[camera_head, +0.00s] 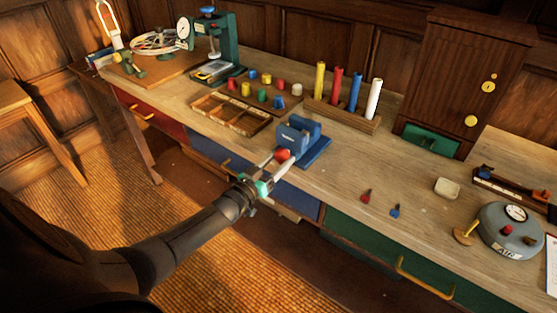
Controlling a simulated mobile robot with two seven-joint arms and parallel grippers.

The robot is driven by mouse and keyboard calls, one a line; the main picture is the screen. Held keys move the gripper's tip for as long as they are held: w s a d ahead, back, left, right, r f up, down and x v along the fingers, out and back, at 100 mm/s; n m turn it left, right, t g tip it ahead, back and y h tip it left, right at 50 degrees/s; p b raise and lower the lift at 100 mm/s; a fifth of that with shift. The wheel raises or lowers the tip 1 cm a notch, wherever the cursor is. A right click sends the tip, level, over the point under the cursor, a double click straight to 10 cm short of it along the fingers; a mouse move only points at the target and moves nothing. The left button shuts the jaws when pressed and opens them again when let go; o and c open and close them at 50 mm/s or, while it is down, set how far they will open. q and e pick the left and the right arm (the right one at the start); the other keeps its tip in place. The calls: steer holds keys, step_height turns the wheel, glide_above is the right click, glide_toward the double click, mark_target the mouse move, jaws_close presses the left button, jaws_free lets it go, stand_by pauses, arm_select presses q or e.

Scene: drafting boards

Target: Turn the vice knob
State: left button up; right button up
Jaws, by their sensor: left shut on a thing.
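The blue vice (303,144) stands on the workbench near its front edge, at the middle of the view. Its red knob (283,155) faces the front of the bench. My left gripper (275,160) reaches in from the lower left, with its fingertips shut on the red knob. The fingers partly hide the knob and its shaft. My right gripper is not in view.
A wooden tray (231,113) and several coloured pegs stand left of the vice. A rack (343,115) of coloured rods is behind it. A cabinet (466,75) stands at the back right, and a round air gauge (511,232) at the right. Small red and blue pieces lie right of the vice.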

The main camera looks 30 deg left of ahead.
arm_select(q)
steer(key=n, duration=0.5)
steer(key=shift+n, duration=0.4)
steer(key=n+b, duration=0.1)
steer(key=n, duration=0.4)
steer(key=shift+d+b, duration=0.1)
steer(key=shift+b, duration=0.25)
steer(key=n+b, duration=0.1)
steer(key=n, duration=0.3)
steer(key=shift+n, duration=0.4)
steer(key=n+b, duration=0.2)
steer(key=n, duration=0.3)
steer(key=shift+r+b, duration=0.15)
steer(key=shift+b, duration=0.25)
steer(key=shift+n, duration=0.4)
steer(key=o, duration=1.4)
steer(key=shift+c, duration=0.2)
steer(key=s+a+p, duration=0.1)
steer(key=s+p, duration=0.1)
steer(key=s, duration=1.3)
steer(key=shift+s, duration=0.15)
